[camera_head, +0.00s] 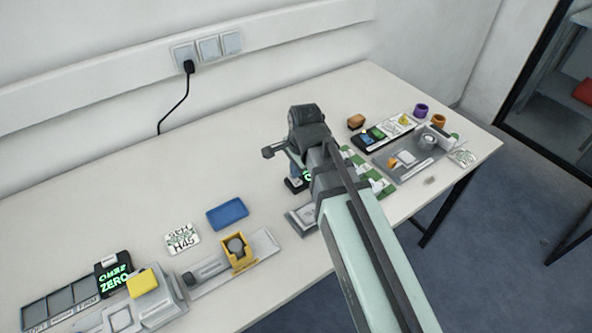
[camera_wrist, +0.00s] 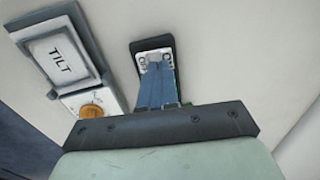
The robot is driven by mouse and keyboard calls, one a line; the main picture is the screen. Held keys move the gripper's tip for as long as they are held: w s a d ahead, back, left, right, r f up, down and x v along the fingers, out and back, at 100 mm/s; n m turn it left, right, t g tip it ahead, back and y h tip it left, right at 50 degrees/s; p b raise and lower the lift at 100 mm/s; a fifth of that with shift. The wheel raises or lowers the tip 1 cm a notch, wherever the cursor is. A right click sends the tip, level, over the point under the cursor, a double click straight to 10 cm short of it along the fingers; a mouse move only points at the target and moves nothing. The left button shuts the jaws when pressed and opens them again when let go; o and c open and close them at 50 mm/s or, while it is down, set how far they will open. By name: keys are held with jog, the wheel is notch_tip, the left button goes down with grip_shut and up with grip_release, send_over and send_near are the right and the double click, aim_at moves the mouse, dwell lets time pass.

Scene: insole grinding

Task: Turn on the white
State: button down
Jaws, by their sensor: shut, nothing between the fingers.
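My gripper (camera_wrist: 157,70) shows in the wrist view as two blue-grey fingers closed together with nothing between them. The fingertips are over a small black-framed device (camera_wrist: 166,46) with a silver face and lettering by the fingers; the fingers cover its middle. I cannot tell whether they touch it. I cannot tell the switch position. A white block marked TILT (camera_wrist: 58,55) is to the left in the wrist view.
An orange knob (camera_wrist: 91,111) is below the TILT block. In the head view, a blue tray (camera_head: 227,214), yellow holder (camera_head: 238,252) and ZERO display (camera_head: 113,275) are to the left. Trays and small parts crowd the right. The white table (camera_head: 100,215) is clear along the back.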

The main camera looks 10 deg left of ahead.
notch_tip(320, 180, up, 13)
jog(key=s+d, duration=0.1)
jog(key=shift+s+d, duration=0.35)
dwell(0.3)
jog(key=shift+w+a+r, duration=0.1)
jog(key=shift+w+a, duration=0.35)
jog(key=shift+a, duration=0.1)
send_over(297, 181)
jog(key=w+a, duration=0.1)
notch_tip(297, 181, down, 11)
jog(key=shift+w+a+f, duration=0.2)
jog(key=shift+f, duration=0.55)
jog(key=shift+w+a+f, duration=0.1)
jog(key=shift+f, duration=0.55)
